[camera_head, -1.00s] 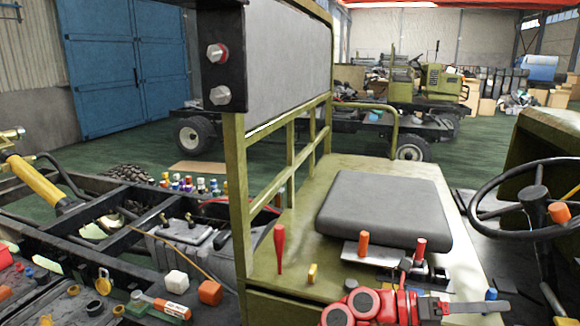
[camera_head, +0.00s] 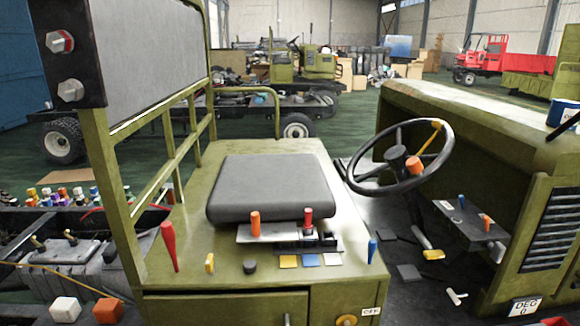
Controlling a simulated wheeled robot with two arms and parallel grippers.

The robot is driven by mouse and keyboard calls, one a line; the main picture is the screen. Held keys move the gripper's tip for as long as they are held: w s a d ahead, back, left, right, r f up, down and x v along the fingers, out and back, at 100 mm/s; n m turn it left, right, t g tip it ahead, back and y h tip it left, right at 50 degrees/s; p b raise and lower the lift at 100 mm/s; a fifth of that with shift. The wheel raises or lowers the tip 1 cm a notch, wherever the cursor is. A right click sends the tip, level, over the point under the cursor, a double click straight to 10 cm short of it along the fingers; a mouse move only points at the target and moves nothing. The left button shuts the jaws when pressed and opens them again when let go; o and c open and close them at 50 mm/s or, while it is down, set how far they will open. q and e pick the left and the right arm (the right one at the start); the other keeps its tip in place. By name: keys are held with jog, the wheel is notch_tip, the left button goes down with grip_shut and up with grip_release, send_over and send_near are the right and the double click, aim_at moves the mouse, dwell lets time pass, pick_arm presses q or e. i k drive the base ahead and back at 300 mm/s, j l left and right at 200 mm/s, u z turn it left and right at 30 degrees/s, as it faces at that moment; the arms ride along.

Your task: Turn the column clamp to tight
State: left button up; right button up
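The steering wheel (camera_head: 451,150) stands right of the seat on a dark column, with a dark hub (camera_head: 396,158) at its middle. An orange knob (camera_head: 414,165) sits beside the hub. A yellow-orange lever (camera_head: 428,138) reaches up to the right side of the rim. I cannot tell which of these parts is the column clamp, nor whether it is tight or loose. Neither of my grippers is in view.
A green seat base (camera_head: 188,245) carries a grey cushion (camera_head: 268,187), a red lever (camera_head: 169,246), an orange-topped lever (camera_head: 255,223) and a red-topped lever (camera_head: 308,219). A small panel (camera_head: 470,222) with blue and orange levers lies below the wheel. The green hood (camera_head: 470,115) is at the right.

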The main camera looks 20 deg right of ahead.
aim_at(430, 254)
jog(key=z, duration=1.65)
jog(key=i+l, duration=0.35)
jog(key=i+l+z, duration=0.1)
jog(key=i+l, duration=0.2)
jog(key=i, duration=0.2)
